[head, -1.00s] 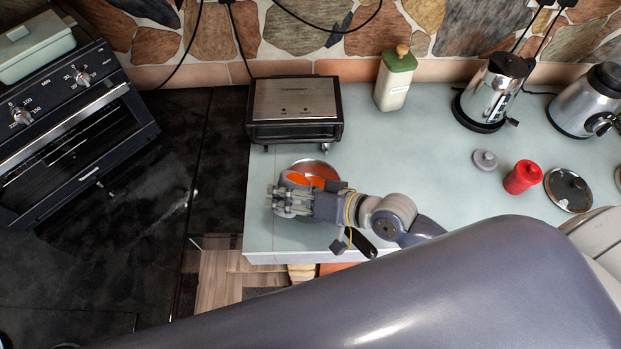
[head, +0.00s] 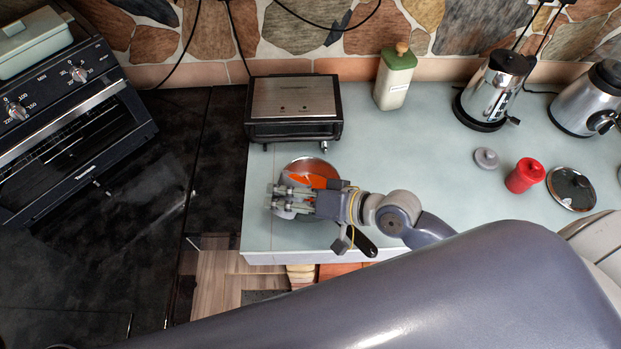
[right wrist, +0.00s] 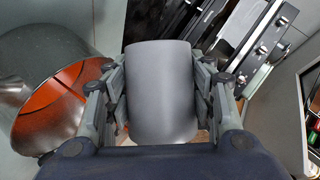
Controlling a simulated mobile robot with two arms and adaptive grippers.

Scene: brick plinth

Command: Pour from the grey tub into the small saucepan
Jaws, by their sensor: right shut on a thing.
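The grey tub (right wrist: 160,95) is a smooth cylinder between the two fingers of my right gripper (right wrist: 163,103), which is shut on it. In the head view my right gripper (head: 276,198) is over the near side of the small saucepan, and the tub is hard to make out there. The small saucepan (head: 322,164) is on the counter, metal with orange-red inside, its black handle towards the front edge. In the right wrist view the saucepan (right wrist: 85,112) is just left of the tub. I cannot tell what the tub holds. My left gripper is out of view.
A toaster oven (head: 294,100) stands just behind the saucepan. A green-lidded canister (head: 395,80), a kettle (head: 494,88), a grey lid (head: 486,158) and a red jar (head: 524,175) stand to the right. The counter's left and front edges are close.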

